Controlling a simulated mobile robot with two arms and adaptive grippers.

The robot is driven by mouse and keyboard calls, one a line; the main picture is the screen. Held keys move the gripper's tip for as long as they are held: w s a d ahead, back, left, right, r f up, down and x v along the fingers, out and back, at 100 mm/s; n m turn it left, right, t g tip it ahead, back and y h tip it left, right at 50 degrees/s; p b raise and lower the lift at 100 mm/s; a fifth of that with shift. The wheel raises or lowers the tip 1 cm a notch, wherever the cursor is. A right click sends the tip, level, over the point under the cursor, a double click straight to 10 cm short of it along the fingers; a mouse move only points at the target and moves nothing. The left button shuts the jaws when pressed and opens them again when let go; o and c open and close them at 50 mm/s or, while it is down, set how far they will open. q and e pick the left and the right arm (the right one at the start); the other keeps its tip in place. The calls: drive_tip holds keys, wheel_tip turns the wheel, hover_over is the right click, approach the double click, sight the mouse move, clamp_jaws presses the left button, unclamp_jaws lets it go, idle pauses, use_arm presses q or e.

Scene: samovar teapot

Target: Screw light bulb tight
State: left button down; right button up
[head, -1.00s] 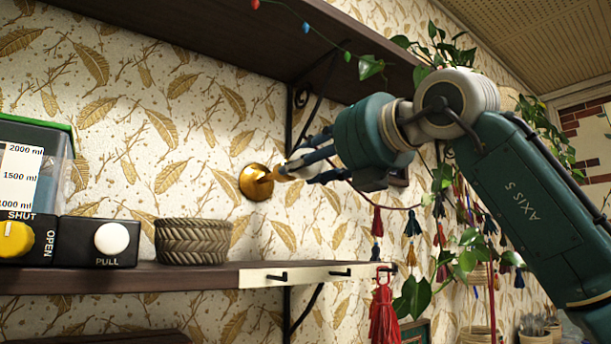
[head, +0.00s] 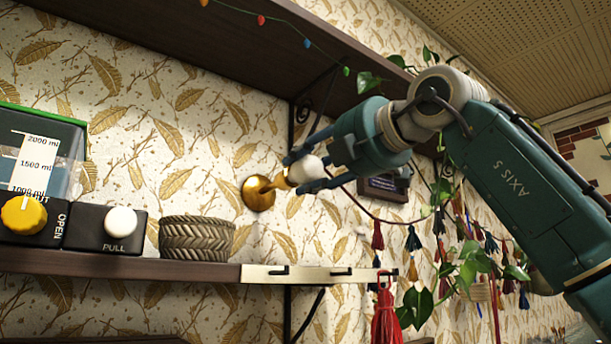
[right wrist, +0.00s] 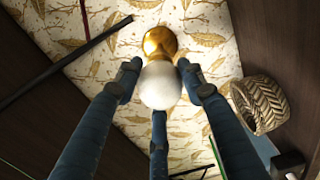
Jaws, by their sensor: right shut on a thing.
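The white light bulb (head: 307,169) sits at the end of a brass wall lamp holder (head: 258,193) on the patterned wall. My right gripper (head: 297,173) reaches it from the right, with its blue fingers closed around the bulb. In the right wrist view the round bulb (right wrist: 160,86) lies between the three fingers, in line with the brass holder (right wrist: 160,42) behind it. The bulb's base and thread are hidden, so I cannot tell how deep it sits. My left gripper is not in view.
A shelf (head: 120,266) below holds a woven basket (head: 196,239), a black box with a white knob (head: 120,222) and a yellow dial (head: 24,215). Another shelf (head: 215,50) hangs above. Tassels (head: 413,240) and plants hang right of the lamp.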

drive_tip(key=shift+d+r+m, duration=0.2)
drive_tip(key=shift+d+m, duration=0.05)
drive_tip(key=shift+m, duration=0.45)
drive_tip(key=o, duration=1)
drive_tip(key=shift+c, duration=0.2)
drive_tip(key=shift+o, duration=1.1)
drive_tip(key=shift+w+d+f, duration=0.15)
drive_tip(key=shift+d+f, duration=0.05)
drive_tip(key=shift+s, duration=0.45)
drive_tip(key=v, duration=1.1)
drive_tip(key=shift+d, duration=0.3)
drive_tip(key=shift+w, duration=0.1)
